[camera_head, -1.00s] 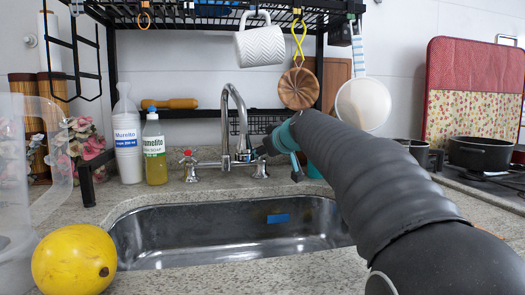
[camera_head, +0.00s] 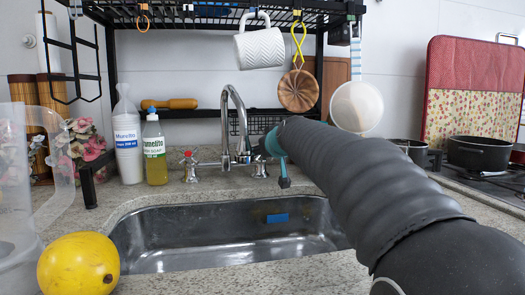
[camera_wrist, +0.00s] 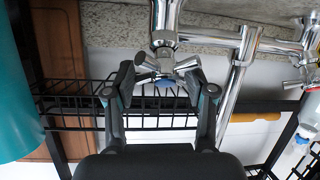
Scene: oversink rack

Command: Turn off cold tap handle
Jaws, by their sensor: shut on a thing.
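The cold tap handle (camera_wrist: 165,78) is chrome with a blue cap and shows in the wrist view between my two fingers. My gripper (camera_wrist: 164,84) is shut on it, one finger on each side. In the head view the cold tap (camera_head: 261,169) is at the right of the faucet, with its handle mostly hidden behind my gripper (camera_head: 254,154). The chrome gooseneck faucet (camera_head: 239,113) rises behind the sink. The hot tap handle (camera_head: 188,157), with a red cap, is on the left. I cannot tell whether water runs from the spout.
The steel sink (camera_head: 180,255) is in front of the faucet. A soap bottle (camera_head: 154,158) and a white bottle (camera_head: 128,148) stand left. A wire shelf (camera_wrist: 75,112) is close to my fingers. A mug (camera_head: 259,49) and utensils hang above; a yellow fruit (camera_head: 78,264) sits front left.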

